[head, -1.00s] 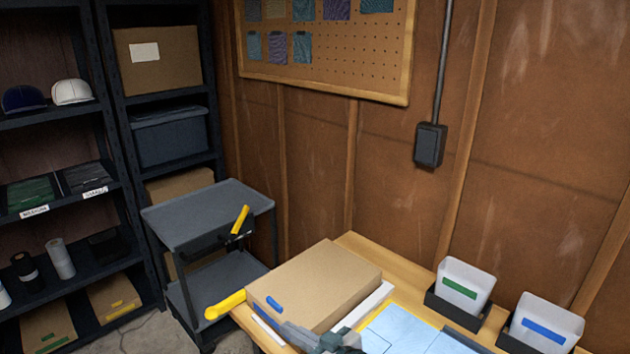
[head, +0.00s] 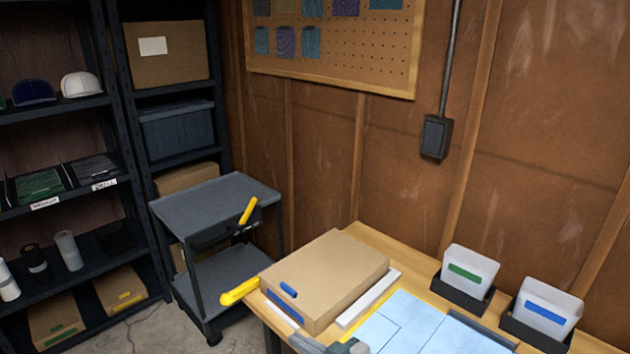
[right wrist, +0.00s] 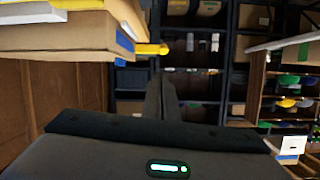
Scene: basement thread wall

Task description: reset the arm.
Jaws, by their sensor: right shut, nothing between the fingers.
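My right gripper (head: 345,348) shows only in part at the bottom edge of the head view, by the front of the table. In the right wrist view its dark fingers (right wrist: 161,88) are together with nothing between them. They point away from the table, toward the dark shelving. My left gripper is not in view.
A cardboard box (head: 325,275) sits on the wooden table (head: 372,240), with a yellow handle-like piece (head: 238,291) at its left. Two bins (head: 467,277) (head: 546,315) stand at right. A grey cart (head: 215,207) and dark shelves (head: 75,212) stand left, with bare floor in front.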

